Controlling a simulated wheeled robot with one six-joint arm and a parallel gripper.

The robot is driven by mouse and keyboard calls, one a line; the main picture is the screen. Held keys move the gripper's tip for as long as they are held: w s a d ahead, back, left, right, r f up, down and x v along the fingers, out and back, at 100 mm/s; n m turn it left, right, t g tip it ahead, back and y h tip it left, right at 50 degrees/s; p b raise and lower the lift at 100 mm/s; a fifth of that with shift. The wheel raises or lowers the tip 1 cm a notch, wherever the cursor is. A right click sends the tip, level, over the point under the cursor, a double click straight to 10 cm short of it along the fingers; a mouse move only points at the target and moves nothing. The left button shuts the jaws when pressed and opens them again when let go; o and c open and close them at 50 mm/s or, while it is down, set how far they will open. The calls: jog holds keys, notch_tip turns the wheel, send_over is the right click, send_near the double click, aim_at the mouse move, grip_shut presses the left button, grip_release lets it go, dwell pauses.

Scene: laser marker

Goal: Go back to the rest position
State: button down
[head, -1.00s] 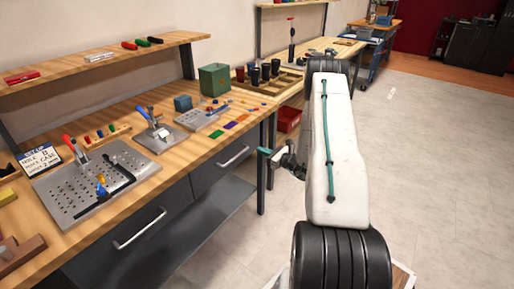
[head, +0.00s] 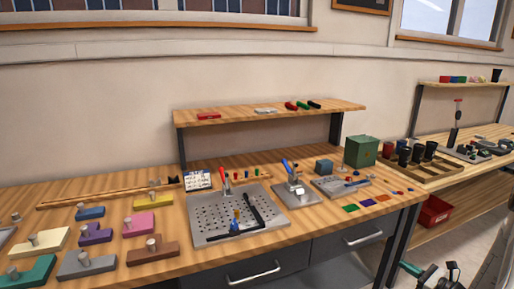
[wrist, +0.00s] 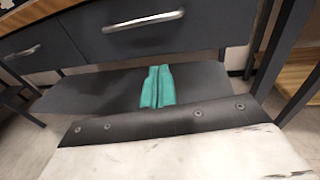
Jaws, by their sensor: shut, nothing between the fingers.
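My gripper shows in the wrist view (wrist: 157,86) as two teal fingers lying side by side, shut with nothing between them. It is in the open in front of the workbench drawers (wrist: 125,25), above a dark lower shelf (wrist: 95,82). In the head view only a part of my gripper (head: 412,269) shows at the lower right edge, beside the bench's right leg. The rest of my arm is mostly outside the head view.
The wooden workbench (head: 330,222) carries a perforated plate (head: 208,215), colored blocks with pegs, a green box (head: 361,151) and an upper shelf (head: 235,119). A second bench (head: 440,172) with dark cups stands at the right, with a red bin (head: 433,211) below.

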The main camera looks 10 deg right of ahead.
jog(key=s+a+r+n+g+y, duration=0.2)
jog(key=a+r+n+g+y, duration=0.1)
jog(key=a+r+n+g, duration=0.4)
jog(key=s+a+r+n+g+y, duration=0.2)
jog(key=a+r+n+y, duration=0.15)
jog(key=a+r, duration=0.35)
jog(key=s+a+r+n+g+h, duration=0.5)
jog(key=s+a+r+n+h, duration=0.8)
jog(key=s+a+r+n, duration=0.8)
jog(key=shift+s+a+r, duration=0.2)
jog(key=shift+a+r, duration=0.15)
jog(key=shift+r, duration=0.45)
